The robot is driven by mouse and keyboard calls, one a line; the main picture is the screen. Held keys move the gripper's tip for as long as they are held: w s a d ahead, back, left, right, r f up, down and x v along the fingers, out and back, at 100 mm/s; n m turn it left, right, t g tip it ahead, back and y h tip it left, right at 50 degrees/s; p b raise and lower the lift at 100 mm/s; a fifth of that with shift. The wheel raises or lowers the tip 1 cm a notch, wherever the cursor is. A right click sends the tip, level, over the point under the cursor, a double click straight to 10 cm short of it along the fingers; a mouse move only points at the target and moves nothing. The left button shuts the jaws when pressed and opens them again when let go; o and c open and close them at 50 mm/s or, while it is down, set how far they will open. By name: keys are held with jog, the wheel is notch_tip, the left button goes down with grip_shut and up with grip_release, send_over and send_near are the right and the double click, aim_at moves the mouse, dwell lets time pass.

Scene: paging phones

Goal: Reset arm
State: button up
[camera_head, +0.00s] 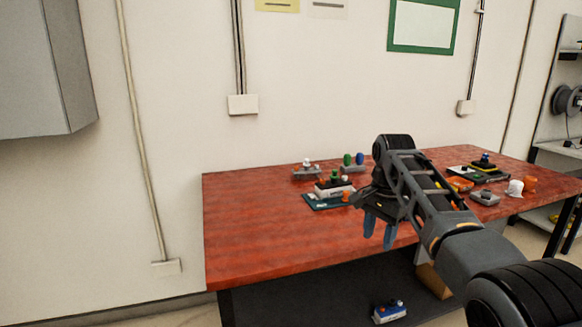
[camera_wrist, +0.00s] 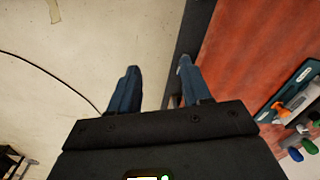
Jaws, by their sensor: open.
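My gripper (camera_head: 379,228) hangs at the front edge of the red-brown table (camera_head: 260,235), with its blue fingers pointing down. In the wrist view the two blue fingers (camera_wrist: 157,92) stand apart with nothing between them. Below them are the pale floor (camera_wrist: 110,35) and the table's dark edge. The arm reaches in from the lower right of the head view and hides part of the table's middle.
A dark green board with a device (camera_head: 324,201) lies left of my gripper; it also shows at the wrist view's right edge (camera_wrist: 291,92). A grey holder (camera_head: 307,173) stands behind it. More devices (camera_head: 484,170) and a white piece (camera_head: 515,188) stand right. The table's left part is clear.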

jog(key=s+a+f+n+t, duration=0.15)
jog(key=s+f, duration=0.25)
jog(key=f, duration=0.7)
jog(key=s+a+f+n+t, duration=0.15)
jog(key=s+f, duration=0.35)
jog(key=f, duration=0.5)
jog(key=s+f+n+t, duration=0.1)
jog(key=s+f, duration=0.2)
jog(key=s, duration=0.4)
jog(key=s+f+t+y, duration=0.1)
jog(key=s+f+t, duration=0.1)
jog(key=s+f, duration=0.3)
jog(key=s+f+n+t, duration=0.1)
jog(key=s+f, duration=0.1)
jog(key=s, duration=0.6)
jog(key=s+r+n+t, duration=0.1)
jog(key=s+r+t, duration=0.15)
jog(key=s, duration=0.95)
jog(key=s+d+r+n+t, duration=0.2)
jog(key=s+r, duration=0.8)
jog(key=r, duration=0.3)
jog(key=s+d+r+n+t+h, duration=0.1)
jog(key=s+d+r+n+t, duration=0.1)
jog(key=s+r, duration=0.8)
notch_tip(320, 180, up, 3)
jog(key=shift+s+r+t, duration=0.2)
jog(key=shift+t, duration=0.15)
